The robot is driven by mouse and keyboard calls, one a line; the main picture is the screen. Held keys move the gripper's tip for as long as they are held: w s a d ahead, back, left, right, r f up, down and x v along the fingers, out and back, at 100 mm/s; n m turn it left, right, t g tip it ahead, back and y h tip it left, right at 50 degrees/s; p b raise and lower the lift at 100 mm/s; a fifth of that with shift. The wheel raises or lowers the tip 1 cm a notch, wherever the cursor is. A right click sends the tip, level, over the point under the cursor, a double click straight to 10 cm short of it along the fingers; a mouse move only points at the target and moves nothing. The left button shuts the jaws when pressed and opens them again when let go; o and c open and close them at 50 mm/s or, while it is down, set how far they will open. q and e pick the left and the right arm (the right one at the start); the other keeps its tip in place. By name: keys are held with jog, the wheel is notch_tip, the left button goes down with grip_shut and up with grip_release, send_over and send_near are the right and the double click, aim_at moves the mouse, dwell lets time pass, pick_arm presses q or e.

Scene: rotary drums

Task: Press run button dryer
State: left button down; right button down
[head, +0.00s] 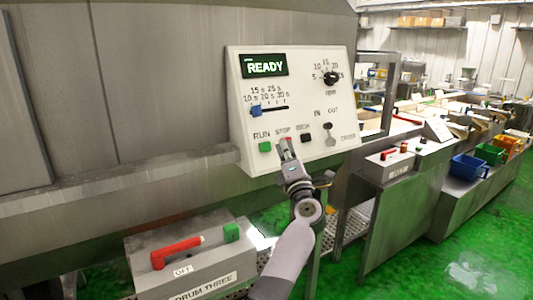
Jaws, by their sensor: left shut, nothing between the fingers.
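The white control panel (236,100) is mounted on the grey machine, and its green display (265,66) reads READY. The green RUN button (265,147) is on its lower left, under the RUN label. My left gripper (286,146) is shut and empty, with its fingertips in front of the panel just right of the RUN button. The fingertips cover most of the spot under the STOP label. I cannot tell whether they touch the panel. My right gripper is not in view.
A blue slider (256,111), a black speed knob (331,78), a dark button (306,138) and an IN/OUT lever (329,134) share the panel. Below left is a DRUM THREE box with a red handle (176,252) and green button (231,232). Workbenches and bins stand at right on green floor.

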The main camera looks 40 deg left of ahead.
aim_at(265, 147)
pick_arm(q)
jog(key=a, duration=0.1)
jog(key=w+a+f+b, duration=0.1)
jog(key=a, duration=0.1)
jog(key=shift+w+a+f, duration=0.2)
jog(key=shift+w+a, duration=0.1)
jog(key=shift+a, duration=0.05)
dwell(0.8)
dwell(0.5)
jog(key=shift+w+a+f, duration=0.15)
jog(key=shift+a, duration=0.25)
